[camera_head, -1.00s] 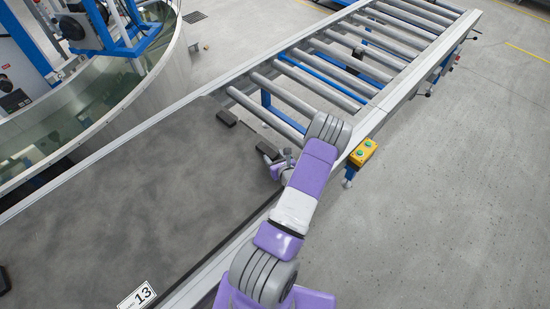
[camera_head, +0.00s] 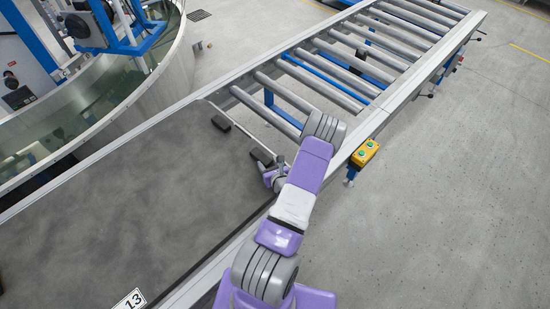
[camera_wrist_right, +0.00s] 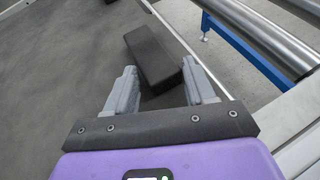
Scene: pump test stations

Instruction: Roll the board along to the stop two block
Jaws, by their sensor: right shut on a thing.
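The board (camera_head: 130,200) is a large dark grey sheet lying flat on the conveyor, with a white label marked 13 (camera_head: 130,300) at its near edge. A black block (camera_head: 221,123) sits at its far left corner. Another black block (camera_head: 262,156) is at its far right corner and shows large in the wrist view (camera_wrist_right: 155,58). My right gripper (camera_head: 271,175) is at this right block, with its fingers (camera_wrist_right: 158,75) on either side, shut on it. The arm hides part of the board's right edge. No stop block can be made out with certainty. My left gripper is out of view.
A yellow box with green buttons (camera_head: 365,153) is on the right rail, close to my arm. A round glass-walled tank (camera_head: 90,100) stands at left. The floor at right is clear.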

